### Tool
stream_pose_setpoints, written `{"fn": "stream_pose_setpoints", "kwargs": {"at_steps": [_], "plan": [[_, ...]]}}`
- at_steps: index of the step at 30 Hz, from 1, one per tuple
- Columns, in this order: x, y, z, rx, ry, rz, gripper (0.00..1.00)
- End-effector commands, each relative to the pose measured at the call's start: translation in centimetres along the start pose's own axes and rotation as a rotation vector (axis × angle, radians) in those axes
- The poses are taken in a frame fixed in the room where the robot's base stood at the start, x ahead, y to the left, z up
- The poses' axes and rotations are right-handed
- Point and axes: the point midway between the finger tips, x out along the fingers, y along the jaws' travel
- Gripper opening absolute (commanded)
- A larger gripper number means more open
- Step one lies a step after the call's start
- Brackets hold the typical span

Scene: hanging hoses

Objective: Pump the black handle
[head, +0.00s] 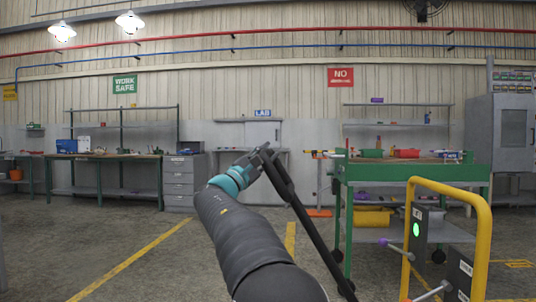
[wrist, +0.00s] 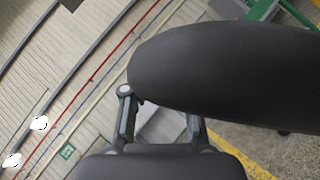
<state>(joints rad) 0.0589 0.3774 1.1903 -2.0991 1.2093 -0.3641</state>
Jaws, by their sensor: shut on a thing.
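The black handle (head: 302,213) is a long, straight dark bar. In the head view it slants from its upper end near the picture's middle down to the lower right. My gripper (head: 262,157) is shut on the handle near its upper end. In the wrist view the handle (wrist: 225,75) is a thick, dark, rounded shape across the upper right. My gripper's fingers (wrist: 160,105) reach up to it, and the handle hides part of them. The handle's lower end is not clearly shown.
A green workbench (head: 415,172) with red and green bins stands to the right. A yellow rail (head: 483,235) with switch boxes is nearer at the right. A grey drawer cabinet (head: 180,185) and another bench (head: 110,157) stand at the back left. The floor at left is clear.

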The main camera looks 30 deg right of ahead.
Motion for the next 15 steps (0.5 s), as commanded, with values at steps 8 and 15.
{"fn": "stream_pose_setpoints", "kwargs": {"at_steps": [8,15], "plan": [[-0.06,0.06,-0.11,0.0,0.003,0.001,0.54],[-0.07,0.07,-0.07,0.001,0.003,0.001,0.54]]}}
